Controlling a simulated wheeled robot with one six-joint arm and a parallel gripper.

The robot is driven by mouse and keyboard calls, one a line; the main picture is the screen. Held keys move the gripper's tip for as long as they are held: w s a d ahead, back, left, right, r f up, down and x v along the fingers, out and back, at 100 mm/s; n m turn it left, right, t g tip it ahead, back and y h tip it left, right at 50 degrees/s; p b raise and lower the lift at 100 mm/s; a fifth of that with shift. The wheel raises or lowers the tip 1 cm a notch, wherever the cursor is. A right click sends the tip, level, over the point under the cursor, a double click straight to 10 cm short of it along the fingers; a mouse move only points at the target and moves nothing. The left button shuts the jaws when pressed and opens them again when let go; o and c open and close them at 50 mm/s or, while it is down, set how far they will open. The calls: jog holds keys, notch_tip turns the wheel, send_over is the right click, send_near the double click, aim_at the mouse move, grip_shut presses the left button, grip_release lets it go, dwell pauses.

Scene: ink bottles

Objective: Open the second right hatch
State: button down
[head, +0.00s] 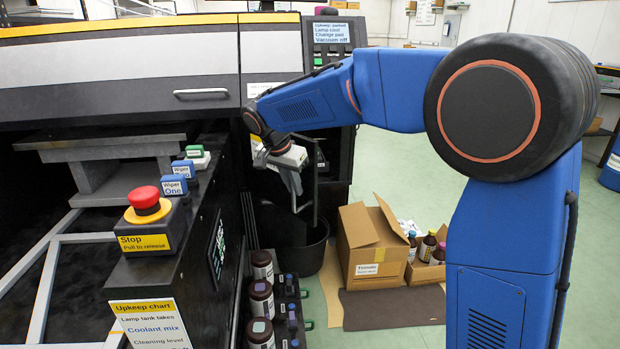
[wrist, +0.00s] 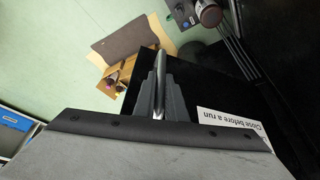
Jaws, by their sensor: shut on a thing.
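My gripper (head: 292,184) is at the right end of the machine, pointing down, in the head view. In the wrist view my gripper (wrist: 160,92) is shut on a slim metal handle (wrist: 158,106), which shows between the grey fingers. A black hatch panel (wrist: 195,76) lies beside and behind the fingers, with a white label reading "Close before a run" (wrist: 232,126). My wrist and forearm cover part of this area in the head view, so I cannot tell how far the hatch stands open.
A red stop button (head: 146,198) stands on the console at left. Below my gripper are a dark bucket (head: 304,250) and several brown bottles (head: 261,300). An open cardboard box (head: 366,248) stands on the floor at right.

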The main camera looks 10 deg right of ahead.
jog(key=s+a+m, duration=0.1)
jog(key=s+a, duration=0.2)
jog(key=a, duration=0.5)
jog(key=shift+s+a+m+g, duration=0.2)
jog(key=shift+s+m+g, duration=0.2)
jog(key=c, duration=1.8)
grip_release()
jog(key=v, duration=1.7)
jog(key=shift+s+a+r, duration=0.1)
jog(key=shift+s+a, duration=0.05)
jog(key=shift+a, duration=0.2)
